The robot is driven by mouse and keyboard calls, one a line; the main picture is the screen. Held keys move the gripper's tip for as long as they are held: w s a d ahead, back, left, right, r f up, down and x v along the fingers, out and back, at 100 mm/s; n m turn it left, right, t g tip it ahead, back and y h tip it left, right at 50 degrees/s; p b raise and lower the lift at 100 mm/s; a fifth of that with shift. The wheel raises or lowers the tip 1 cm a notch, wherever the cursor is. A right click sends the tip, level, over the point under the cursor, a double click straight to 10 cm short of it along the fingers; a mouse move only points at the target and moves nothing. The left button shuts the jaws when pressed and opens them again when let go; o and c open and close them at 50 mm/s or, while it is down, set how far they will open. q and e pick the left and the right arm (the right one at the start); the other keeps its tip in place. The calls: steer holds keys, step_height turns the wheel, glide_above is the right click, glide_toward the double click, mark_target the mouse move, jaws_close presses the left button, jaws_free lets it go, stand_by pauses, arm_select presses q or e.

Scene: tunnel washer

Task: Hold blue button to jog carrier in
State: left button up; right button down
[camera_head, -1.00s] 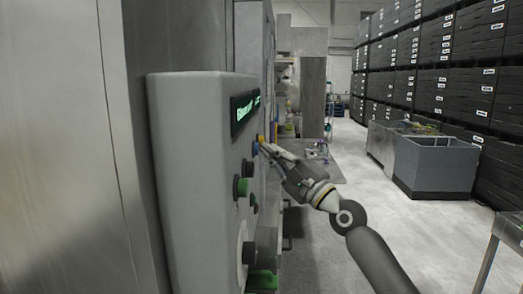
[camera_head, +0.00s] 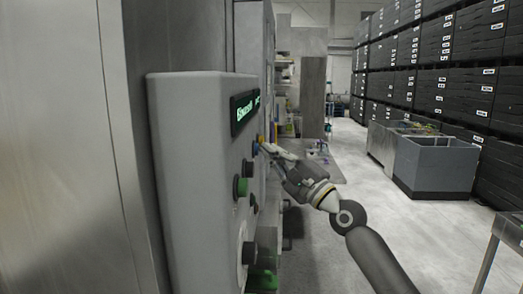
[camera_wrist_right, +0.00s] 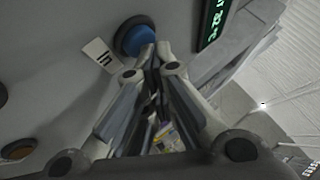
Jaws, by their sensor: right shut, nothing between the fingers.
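The blue button (camera_wrist_right: 137,38) sits on the grey control panel, with a small white label reading "IN" (camera_wrist_right: 103,55) beside it in the right wrist view. In the head view a small bit of the blue button (camera_head: 256,149) shows beside my fingertips. My right gripper (camera_head: 264,148) is shut and empty. In the right wrist view its closed fingertips (camera_wrist_right: 157,46) overlap the lower right edge of the button; I cannot tell whether they press it. My left gripper is not in view.
The grey panel (camera_head: 190,150) carries a green text display (camera_head: 245,110), a green button (camera_head: 241,187) and dark knobs below. Stacked black crates (camera_head: 440,90) and a grey bin (camera_head: 436,165) stand at the right. The floor between is clear.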

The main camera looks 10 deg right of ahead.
steer(key=shift+d, duration=0.1)
stand_by(0.4)
steer(key=shift+s+d+b, duration=0.25)
steer(key=shift+d+b, duration=0.3)
steer(key=shift+d, duration=0.2)
steer(key=d+b, duration=0.1)
steer(key=d, duration=0.1)
steer(key=s+d+b, duration=0.1)
steer(key=d+b, duration=0.1)
steer(key=shift+s+d, duration=0.2)
steer(key=shift+d, duration=0.2)
